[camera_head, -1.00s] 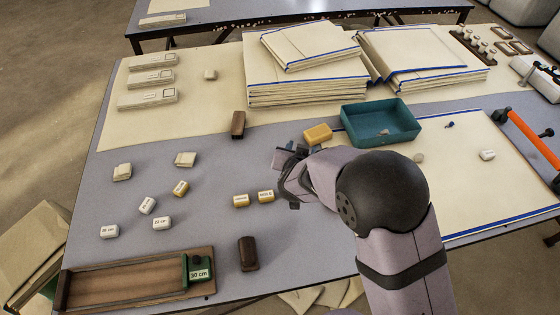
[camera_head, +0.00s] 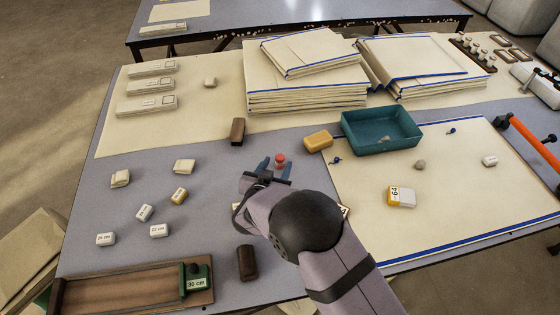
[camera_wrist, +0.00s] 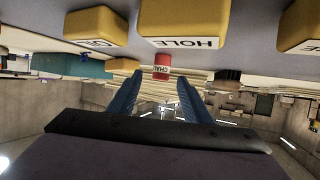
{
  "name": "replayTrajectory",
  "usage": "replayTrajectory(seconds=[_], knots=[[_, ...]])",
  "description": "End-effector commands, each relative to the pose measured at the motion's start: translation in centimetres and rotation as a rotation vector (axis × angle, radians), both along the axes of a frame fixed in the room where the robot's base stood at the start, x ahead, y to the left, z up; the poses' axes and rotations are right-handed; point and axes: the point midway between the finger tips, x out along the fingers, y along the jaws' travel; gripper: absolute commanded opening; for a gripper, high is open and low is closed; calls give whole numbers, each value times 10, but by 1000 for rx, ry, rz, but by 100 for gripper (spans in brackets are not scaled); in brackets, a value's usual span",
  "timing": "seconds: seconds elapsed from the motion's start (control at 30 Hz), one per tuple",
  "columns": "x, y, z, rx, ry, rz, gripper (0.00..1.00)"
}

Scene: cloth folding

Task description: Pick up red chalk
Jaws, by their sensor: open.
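The red chalk (camera_head: 280,160) is a small red piece standing on the grey table, left of the cream sheet. In the wrist view the red chalk (camera_wrist: 162,60), with a white label, shows beyond and between the tips of my two blue fingers. My gripper (camera_head: 275,168) is open and empty, with its fingertips close to the chalk in the head view. The open gripper (camera_wrist: 160,82) also shows in the wrist view. I cannot tell whether the chalk is fully between the fingers.
A yellow block (camera_head: 318,141) and a teal tray (camera_head: 412,147) stand right of the chalk. A dark brown block (camera_head: 237,131) is to its left. In the wrist view a yellow block marked HOLE (camera_wrist: 180,22) looms large. A white-and-yellow block (camera_head: 401,198) lies on the cream sheet.

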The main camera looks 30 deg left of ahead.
Motion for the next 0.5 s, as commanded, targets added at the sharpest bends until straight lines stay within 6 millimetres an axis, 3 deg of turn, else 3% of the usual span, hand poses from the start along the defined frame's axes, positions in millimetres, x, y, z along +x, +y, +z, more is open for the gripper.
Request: replayTrajectory(seconds=[0.5], knots=[[41,15,-19,0,0,-1,45]])
